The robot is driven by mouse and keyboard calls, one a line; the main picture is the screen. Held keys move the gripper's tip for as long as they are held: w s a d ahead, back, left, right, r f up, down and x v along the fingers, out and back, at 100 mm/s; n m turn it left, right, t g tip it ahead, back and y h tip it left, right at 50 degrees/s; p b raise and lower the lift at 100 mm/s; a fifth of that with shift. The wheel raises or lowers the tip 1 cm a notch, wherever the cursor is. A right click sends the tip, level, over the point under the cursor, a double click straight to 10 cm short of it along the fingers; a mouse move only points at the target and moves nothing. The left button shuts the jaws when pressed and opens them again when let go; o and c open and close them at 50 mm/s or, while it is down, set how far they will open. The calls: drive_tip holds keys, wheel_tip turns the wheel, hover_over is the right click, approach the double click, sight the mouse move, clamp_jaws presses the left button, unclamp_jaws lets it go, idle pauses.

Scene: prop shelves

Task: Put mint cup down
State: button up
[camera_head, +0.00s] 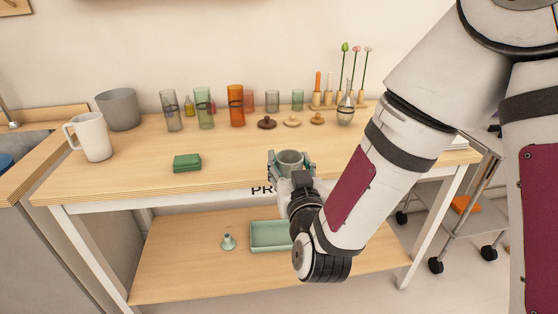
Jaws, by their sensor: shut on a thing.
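The mint cup (290,159) is a small pale green cup, upright, near the front edge of the wooden table. My gripper (291,163) is shut on it, with a finger on each side. The cup overlaps the front part of the tabletop (235,155) in the picture. I cannot tell whether its base touches the table, because my gripper and wrist hide its lower part.
A green block (187,163) lies left of my gripper. A white pitcher (92,137) and grey pot (118,109) stand at the left. Glasses, including an orange one (236,106), and a flask (346,105) line the back. A mint tray (268,236) sits on the lower shelf.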

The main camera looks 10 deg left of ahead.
drive_tip(key=w+a+f, duration=0.1)
drive_tip(key=w, duration=0.4)
drive_tip(key=w+a+f+b, duration=0.1)
drive_tip(key=w+f, duration=0.1)
drive_tip(key=w, duration=0.2)
drive_tip(key=w+a+f+b, duration=0.1)
drive_tip(key=w+a, duration=0.1)
drive_tip(key=w, duration=0.3)
drive_tip(key=shift+w+f, duration=0.2)
drive_tip(key=shift+w, duration=0.1)
drive_tip(key=shift+f, duration=0.1)
drive_tip(key=shift+f+b, duration=0.1)
drive_tip(key=shift+b, duration=0.3)
drive_tip(key=o, duration=1.4)
drive_tip(key=shift+f, duration=0.1)
drive_tip(key=v, duration=0.4)
drive_tip(key=p+v, duration=0.1)
drive_tip(key=v, duration=0.9)
drive_tip(key=shift+w+d+r, duration=0.1)
drive_tip(key=shift+r, duration=0.2)
